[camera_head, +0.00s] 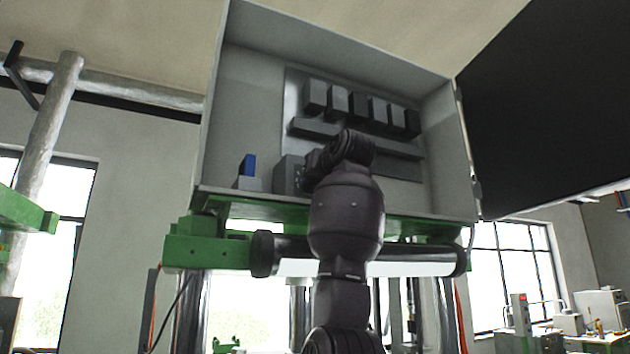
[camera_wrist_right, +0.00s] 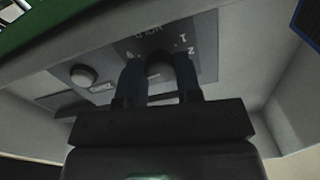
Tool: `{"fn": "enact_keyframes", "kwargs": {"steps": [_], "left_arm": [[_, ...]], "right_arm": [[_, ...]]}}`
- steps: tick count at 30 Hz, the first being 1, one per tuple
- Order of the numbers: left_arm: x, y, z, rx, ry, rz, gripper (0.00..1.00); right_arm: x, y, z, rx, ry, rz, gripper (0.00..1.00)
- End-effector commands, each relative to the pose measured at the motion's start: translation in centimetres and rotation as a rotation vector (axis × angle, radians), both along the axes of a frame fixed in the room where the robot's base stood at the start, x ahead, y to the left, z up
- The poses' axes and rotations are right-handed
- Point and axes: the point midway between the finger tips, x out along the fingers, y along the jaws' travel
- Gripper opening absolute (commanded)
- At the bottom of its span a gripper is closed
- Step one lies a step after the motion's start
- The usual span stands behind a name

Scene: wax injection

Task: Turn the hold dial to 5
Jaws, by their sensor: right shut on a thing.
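The hold dial (camera_wrist_right: 159,62) is a dark round knob on a grey panel (camera_wrist_right: 207,45) in the right wrist view, beside upside-down lettering and white numerals, with 1 and 2 legible on its right. My right gripper (camera_wrist_right: 159,76) has one finger on each side of the dial and is shut on it. The fingers hide part of the dial face, and I cannot read its setting. In the head view, my right arm reaches up into the open grey cabinet (camera_head: 255,62), and its gripper (camera_head: 312,168) is at a small grey box (camera_head: 287,173), mostly hidden by my wrist. My left gripper is not in view.
A second, pale round knob (camera_wrist_right: 83,76) sits left of the dial. The cabinet holds several dark blocks (camera_head: 338,101) and a blue part (camera_head: 247,165). A large black door (camera_head: 550,100) stands open at the right. A green frame (camera_head: 205,250) lies below.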

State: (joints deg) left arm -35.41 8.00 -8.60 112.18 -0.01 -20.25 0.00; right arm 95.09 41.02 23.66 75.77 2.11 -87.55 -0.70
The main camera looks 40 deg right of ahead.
Motion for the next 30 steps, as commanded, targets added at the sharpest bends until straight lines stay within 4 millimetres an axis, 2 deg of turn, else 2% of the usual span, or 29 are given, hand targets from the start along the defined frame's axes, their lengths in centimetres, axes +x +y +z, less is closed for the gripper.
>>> {"fn": "enact_keyframes", "kwargs": {"steps": [13, 30], "left_arm": [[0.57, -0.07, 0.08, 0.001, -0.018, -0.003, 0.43], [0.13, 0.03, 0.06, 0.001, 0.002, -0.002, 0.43]], "right_arm": [[-0.09, -0.19, 0.0, -0.393, 0.126, -0.003, 0.08], [-0.1, -0.3, 0.15, -0.911, 0.291, -0.002, 0.08]]}}
